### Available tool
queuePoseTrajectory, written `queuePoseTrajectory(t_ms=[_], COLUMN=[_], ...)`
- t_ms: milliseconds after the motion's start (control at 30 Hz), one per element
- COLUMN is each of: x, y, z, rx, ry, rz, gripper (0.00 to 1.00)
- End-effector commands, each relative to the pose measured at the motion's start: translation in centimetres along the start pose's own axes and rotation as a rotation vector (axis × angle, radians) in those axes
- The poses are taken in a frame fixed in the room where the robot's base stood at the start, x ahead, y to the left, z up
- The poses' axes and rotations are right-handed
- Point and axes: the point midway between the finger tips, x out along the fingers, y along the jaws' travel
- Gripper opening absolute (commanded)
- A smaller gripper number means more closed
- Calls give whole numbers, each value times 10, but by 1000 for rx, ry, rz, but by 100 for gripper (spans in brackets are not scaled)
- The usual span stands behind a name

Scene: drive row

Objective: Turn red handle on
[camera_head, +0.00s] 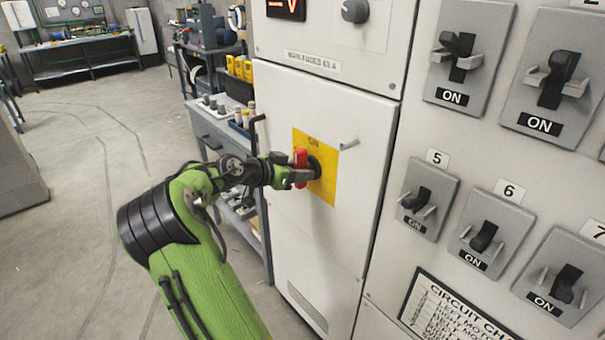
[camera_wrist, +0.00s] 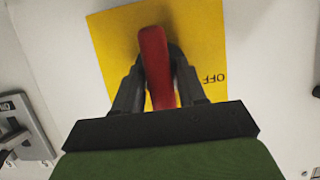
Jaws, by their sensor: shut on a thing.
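The red handle (camera_head: 300,160) stands on a yellow plate (camera_head: 327,186) on the white cabinet door. In the head view the handle looks upright, and "ON" shows at the plate's top. The wrist view shows the red handle (camera_wrist: 155,62) between the two fingers, on the yellow plate (camera_wrist: 112,42), with "OFF" upside down at the right. My gripper (camera_head: 296,172) reaches in from the left and is shut on the handle; its fingers also show in the wrist view (camera_wrist: 158,88). The handle's pivot is partly hidden by my gripper.
Grey breaker switches (camera_head: 427,200) marked "ON" fill the panel at right. A grey workbench (camera_head: 222,135) with tools stands behind my arm. The floor at left is open.

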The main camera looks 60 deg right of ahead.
Motion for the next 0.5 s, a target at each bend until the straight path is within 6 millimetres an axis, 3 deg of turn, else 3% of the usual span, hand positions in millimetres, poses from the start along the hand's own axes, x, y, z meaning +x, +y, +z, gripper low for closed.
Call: queuePoseTrajectory(t_ms=[200, 233, 300, 500], x=[0, 0, 0, 0], y=[1, 1, 1, 0], z=[1, 1, 1, 0], rx=[1, 1, 1, 0], ry=[-2, -2, -2, -1], rz=[3, 3, 2, 1], gripper=[0, 42, 53, 53])
